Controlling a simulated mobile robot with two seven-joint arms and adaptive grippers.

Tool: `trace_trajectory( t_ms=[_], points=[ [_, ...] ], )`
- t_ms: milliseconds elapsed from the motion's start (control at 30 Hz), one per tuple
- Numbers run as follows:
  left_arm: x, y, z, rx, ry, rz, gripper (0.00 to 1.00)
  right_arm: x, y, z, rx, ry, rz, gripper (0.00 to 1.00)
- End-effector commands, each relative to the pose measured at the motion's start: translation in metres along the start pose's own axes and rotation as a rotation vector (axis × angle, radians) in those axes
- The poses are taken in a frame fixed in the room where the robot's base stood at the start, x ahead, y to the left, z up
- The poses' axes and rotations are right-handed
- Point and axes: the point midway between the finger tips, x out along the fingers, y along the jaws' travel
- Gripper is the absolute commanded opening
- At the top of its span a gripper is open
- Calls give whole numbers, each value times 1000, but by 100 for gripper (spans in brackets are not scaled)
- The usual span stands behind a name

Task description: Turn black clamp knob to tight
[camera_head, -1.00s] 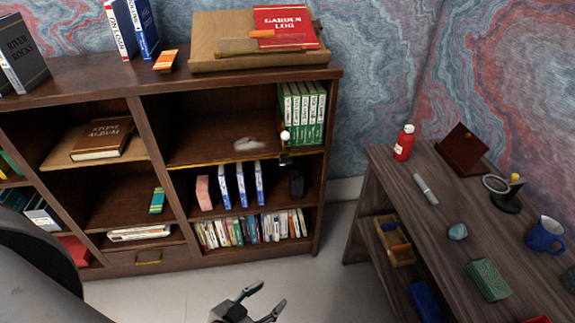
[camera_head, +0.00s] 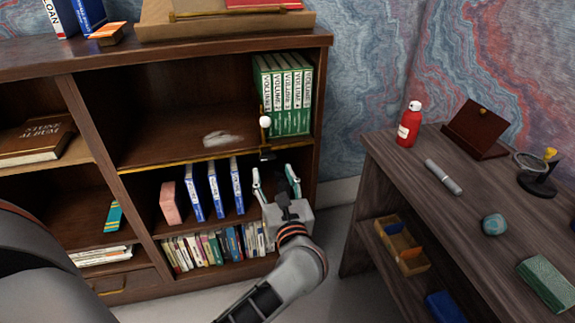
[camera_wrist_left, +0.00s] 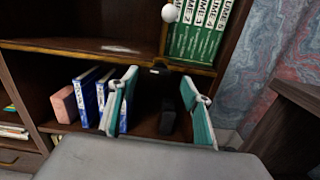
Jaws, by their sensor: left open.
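A small black clamp (camera_head: 267,154) grips the brass-coloured edge of the middle shelf, below a post topped by a white ball (camera_head: 265,122). In the left wrist view, its dark underside (camera_wrist_left: 158,70) shows just under the shelf edge, and the white ball (camera_wrist_left: 169,13) is above. The knob is too small and dark to tell how it is turned. My left gripper (camera_head: 275,180) is open and empty, with its teal-lined fingers pointing up just below the clamp. In the left wrist view its fingers (camera_wrist_left: 160,84) stand apart on either side of the clamp's underside. My right gripper is out of view.
Green volumes (camera_head: 285,92) stand on the shelf above the clamp. Blue-and-white books (camera_head: 215,188), a pink block (camera_head: 171,203) and a black object (camera_wrist_left: 168,116) occupy the compartment below. A desk (camera_head: 400,175) with a red bottle (camera_head: 409,125) stands to the right.

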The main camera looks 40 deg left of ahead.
Motion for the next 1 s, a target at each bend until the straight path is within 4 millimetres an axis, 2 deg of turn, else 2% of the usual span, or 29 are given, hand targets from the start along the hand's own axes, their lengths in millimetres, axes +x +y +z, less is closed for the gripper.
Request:
trace_trajectory(
  t_ms=[33, 167, 600, 767, 1000],
  points=[
    [2, -2, -8, -27, 24, 6, 49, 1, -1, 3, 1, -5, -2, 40],
    [10, -2, -8, -54, 39, 13, 49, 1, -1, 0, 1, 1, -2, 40],
    [71, -1, -10, -48, 35, 12, 49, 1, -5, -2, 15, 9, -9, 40],
    [79, -1, -10, -50, 36, 12, 49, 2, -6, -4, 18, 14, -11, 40],
    [80, -1, -9, -50, 36, 12, 49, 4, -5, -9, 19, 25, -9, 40]
  ],
)
